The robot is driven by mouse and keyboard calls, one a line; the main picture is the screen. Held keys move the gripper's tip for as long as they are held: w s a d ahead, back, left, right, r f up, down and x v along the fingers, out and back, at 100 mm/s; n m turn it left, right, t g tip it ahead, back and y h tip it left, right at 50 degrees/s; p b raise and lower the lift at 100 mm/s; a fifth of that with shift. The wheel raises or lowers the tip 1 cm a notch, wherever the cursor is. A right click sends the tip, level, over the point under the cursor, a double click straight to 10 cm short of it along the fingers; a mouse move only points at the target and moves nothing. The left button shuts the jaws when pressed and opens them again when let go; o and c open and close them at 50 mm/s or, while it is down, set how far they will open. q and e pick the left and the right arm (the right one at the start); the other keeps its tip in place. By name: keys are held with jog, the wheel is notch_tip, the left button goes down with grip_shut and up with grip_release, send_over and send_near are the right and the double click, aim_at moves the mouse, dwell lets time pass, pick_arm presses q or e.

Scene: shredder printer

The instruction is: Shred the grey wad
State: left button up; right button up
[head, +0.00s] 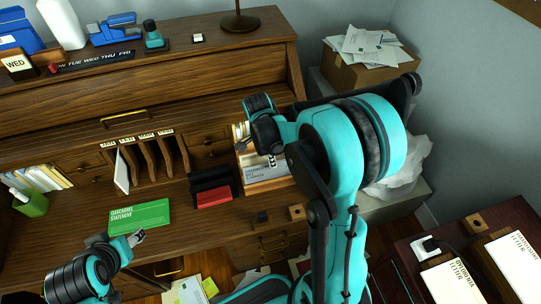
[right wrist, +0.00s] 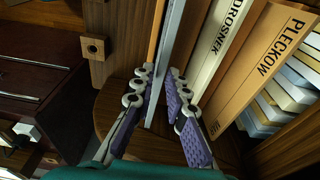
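My right gripper (head: 270,158) reaches down over the file box (head: 240,180) on the desk. In the right wrist view the purple-padded fingers (right wrist: 160,72) stand open on either side of a thin pale grey sheet or wad edge (right wrist: 170,50). I cannot tell for sure that this is the grey wad, nor whether either pad touches it. To its right stand a white folder (right wrist: 222,45) and a tan folder marked PLECKOW (right wrist: 258,65). My left gripper (head: 136,238) is low at the left, in front of the desk; its finger gap is too small to judge.
A green Gascarrel Statement (head: 139,216), a black and red holder (head: 212,190) and a small black block (head: 262,217) lie on the desk. Letters and a white plug (head: 430,245) are on the dark red table at right. A carton with papers (head: 365,75) stands behind.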

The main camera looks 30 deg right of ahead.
jog(key=f, duration=0.2)
jog(key=f+b, duration=0.1)
jog(key=d+f, duration=0.1)
jog(key=f, duration=0.1)
jog(key=shift+s+f+b, duration=0.1)
jog(key=shift+f+b, duration=0.25)
jog(key=shift+b, duration=0.05)
grip_shut()
jog(key=shift+r, duration=0.1)
jog(key=shift+r+p, duration=0.75)
jog(key=shift+r, duration=0.2)
